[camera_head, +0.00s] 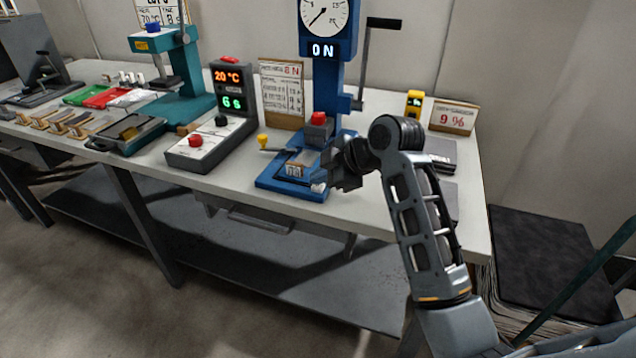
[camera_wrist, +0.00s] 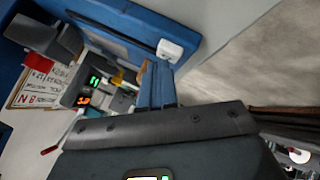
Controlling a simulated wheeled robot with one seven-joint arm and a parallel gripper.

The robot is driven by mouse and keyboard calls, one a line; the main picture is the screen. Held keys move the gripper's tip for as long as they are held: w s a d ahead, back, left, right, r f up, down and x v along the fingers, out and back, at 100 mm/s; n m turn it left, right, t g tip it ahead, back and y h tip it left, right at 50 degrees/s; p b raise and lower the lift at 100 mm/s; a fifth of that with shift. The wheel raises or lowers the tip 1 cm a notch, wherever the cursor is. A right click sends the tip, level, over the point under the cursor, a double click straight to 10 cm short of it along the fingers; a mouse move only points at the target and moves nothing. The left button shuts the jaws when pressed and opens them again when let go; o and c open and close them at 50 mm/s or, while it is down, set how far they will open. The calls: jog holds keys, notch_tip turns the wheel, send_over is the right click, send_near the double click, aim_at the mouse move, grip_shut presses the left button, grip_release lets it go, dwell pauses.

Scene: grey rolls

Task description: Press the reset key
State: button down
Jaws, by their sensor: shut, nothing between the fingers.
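A small white key (camera_head: 319,187) sits at the front right corner of the blue press base (camera_head: 276,184); I can read no lettering on it. It also shows in the wrist view as a white rounded block (camera_wrist: 170,50). My gripper (camera_head: 337,180) is shut and empty, just right of and close to this key. In the wrist view its fingers (camera_wrist: 157,68) end right beside the key; I cannot tell whether they touch it. The blue press (camera_head: 321,85) carries a round dial and a display reading 0 N.
A yellow-knobbed lever (camera_head: 262,140) sticks out left of the press. A control box (camera_head: 213,140) with red and black knobs stands further left. A printed card (camera_head: 282,90) is behind. A yellow meter (camera_head: 414,103) and a 9 % card (camera_head: 453,117) stand at the back right.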

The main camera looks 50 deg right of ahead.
aim_at(321, 188)
jog(key=shift+r+p, duration=0.9)
notch_tip(321, 188, up, 5)
jog(key=p, duration=0.4)
jog(key=shift+f, duration=0.1)
dwell(0.7)
jog(key=s+a+f+m+t+h, duration=0.1)
jog(key=s+a+f+m, duration=0.2)
jog(key=s+a+f, duration=0.35)
jog(key=s+a+f+m+t+h, duration=0.1)
jog(key=s+a+f+m, duration=0.25)
jog(key=s+a, duration=0.5)
jog(key=s+a+r+m+t, duration=0.1)
jog(key=s+a+r, duration=0.1)
jog(key=s, duration=0.5)
jog(key=s+a+r+m+t+y, duration=0.1)
jog(key=s+a+r, duration=0.2)
jog(key=s+r, duration=0.2)
jog(key=s+a+r+m+t, duration=0.1)
jog(key=s+r, duration=0.3)
jog(key=s, duration=0.5)
jog(key=shift+s+a+t+y, duration=0.15)
jog(key=shift+a+t+y, duration=0.15)
jog(key=shift+a, duration=0.55)
